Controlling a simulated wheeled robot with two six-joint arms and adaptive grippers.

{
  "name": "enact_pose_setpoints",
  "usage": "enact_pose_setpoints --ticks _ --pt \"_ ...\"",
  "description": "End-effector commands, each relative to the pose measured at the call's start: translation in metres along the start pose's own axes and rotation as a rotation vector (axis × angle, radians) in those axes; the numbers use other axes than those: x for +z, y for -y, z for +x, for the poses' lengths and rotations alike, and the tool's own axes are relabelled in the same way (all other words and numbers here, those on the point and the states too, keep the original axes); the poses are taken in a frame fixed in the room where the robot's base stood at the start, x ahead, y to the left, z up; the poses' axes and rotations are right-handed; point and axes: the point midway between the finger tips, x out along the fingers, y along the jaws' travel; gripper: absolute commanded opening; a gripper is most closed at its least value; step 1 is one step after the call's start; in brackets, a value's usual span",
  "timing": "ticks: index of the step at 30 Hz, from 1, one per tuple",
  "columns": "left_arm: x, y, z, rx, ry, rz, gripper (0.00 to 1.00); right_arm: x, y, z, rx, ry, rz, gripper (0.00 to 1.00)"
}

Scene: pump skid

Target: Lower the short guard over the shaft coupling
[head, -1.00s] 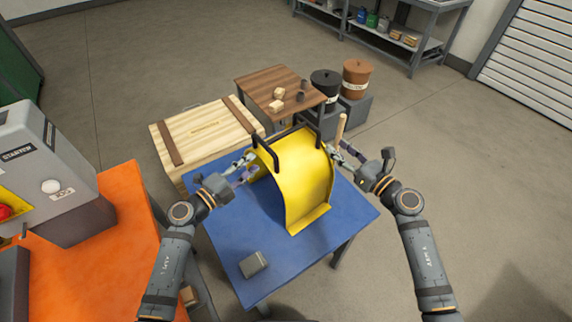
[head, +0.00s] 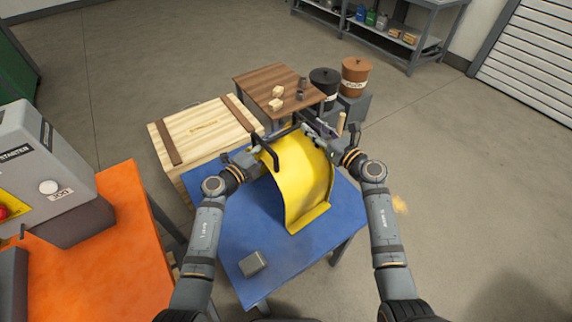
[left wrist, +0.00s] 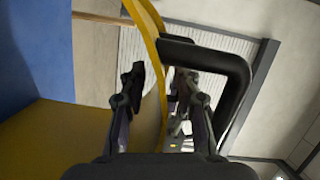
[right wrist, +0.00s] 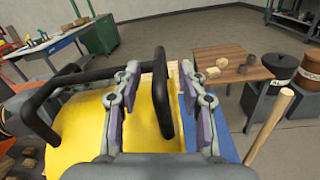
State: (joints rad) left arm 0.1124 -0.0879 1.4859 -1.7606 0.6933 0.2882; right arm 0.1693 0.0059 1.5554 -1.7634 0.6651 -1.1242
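The yellow short guard (head: 303,178) is a curved sheet standing on the blue table. It has two black handles, a left one (head: 268,158) and a far one (head: 297,122). My left gripper (head: 252,153) is at the left handle; in the left wrist view its fingers (left wrist: 160,78) are apart, with the guard's edge (left wrist: 152,30) and part of the handle (left wrist: 238,75) close by. My right gripper (head: 310,128) is at the far handle; in the right wrist view its fingers (right wrist: 158,78) are apart with a handle bar (right wrist: 162,98) between them. The shaft coupling is not visible.
The blue table (head: 225,230) also carries a small grey box (head: 253,263). A wooden crate (head: 200,130) and a brown table (head: 262,82) stand behind. A wooden stick (head: 341,123) rises right of the guard. An orange bench (head: 100,270) with a grey starter box is at left.

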Motion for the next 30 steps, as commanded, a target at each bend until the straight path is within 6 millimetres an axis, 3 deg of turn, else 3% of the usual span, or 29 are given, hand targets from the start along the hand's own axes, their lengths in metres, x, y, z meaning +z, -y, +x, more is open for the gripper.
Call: enact_pose_setpoints --ticks 1,7,9,30 --pt "0.0 0.0 -0.0001 0.0 0.0 0.0 0.27 0.0 0.0001 -0.0001 0.0 0.0 0.0 0.37" --pt "0.0 0.0 -0.0003 0.0 0.0 0.0 0.0 0.0 0.0001 -0.0003 0.0 0.0 0.0 0.09" --pt "0.0 -0.0001 -0.0003 0.0 0.0 0.0 0.0 0.0 0.0001 -0.0003 0.0 0.0 0.0 0.0" --pt "-0.0007 0.005 -0.0004 -0.002 0.0 0.0 0.0 0.0059 -0.0003 -0.0001 -0.002 0.004 0.0 0.0"
